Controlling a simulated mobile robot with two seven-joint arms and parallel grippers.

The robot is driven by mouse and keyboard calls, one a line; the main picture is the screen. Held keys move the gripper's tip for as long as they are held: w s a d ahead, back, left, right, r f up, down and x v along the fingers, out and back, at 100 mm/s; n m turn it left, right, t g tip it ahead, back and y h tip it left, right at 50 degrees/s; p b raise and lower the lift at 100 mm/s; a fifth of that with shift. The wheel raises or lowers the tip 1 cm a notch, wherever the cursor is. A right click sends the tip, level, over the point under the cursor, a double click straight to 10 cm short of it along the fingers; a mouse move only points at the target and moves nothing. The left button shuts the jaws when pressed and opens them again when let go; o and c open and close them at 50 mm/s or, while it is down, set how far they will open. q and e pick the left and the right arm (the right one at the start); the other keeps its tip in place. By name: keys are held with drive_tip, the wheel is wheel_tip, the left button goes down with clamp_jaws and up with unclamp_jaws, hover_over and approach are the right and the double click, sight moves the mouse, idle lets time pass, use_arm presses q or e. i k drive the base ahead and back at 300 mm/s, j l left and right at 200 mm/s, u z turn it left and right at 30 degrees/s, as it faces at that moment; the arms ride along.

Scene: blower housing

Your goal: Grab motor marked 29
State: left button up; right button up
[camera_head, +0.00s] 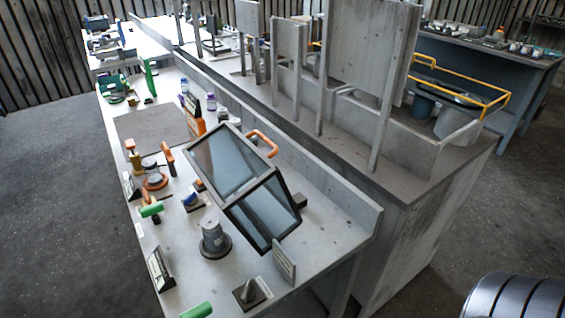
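A grey cylinder (213,238) stands upright on a dark round base near the front of the light grey bench (190,278). It looks like a motor, but I cannot read any number on it. A smaller grey part with a pointed top (248,292) sits on a dark square plate closer to the front edge. I cannot tell which thing, if any, is marked 29. Neither of my grippers is in view.
A dark-framed, glass-like box with an orange handle (247,185) stands tilted beside the cylinder. Small sign stands (160,270) and green-handled tools (151,210) are along the left edge. A raised wall (335,195) bounds the bench's right. Open floor (60,220) lies left.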

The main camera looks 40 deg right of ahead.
sight(214, 242)
drive_tip(key=k+l, duration=0.1)
drive_tip(key=l, duration=1.55)
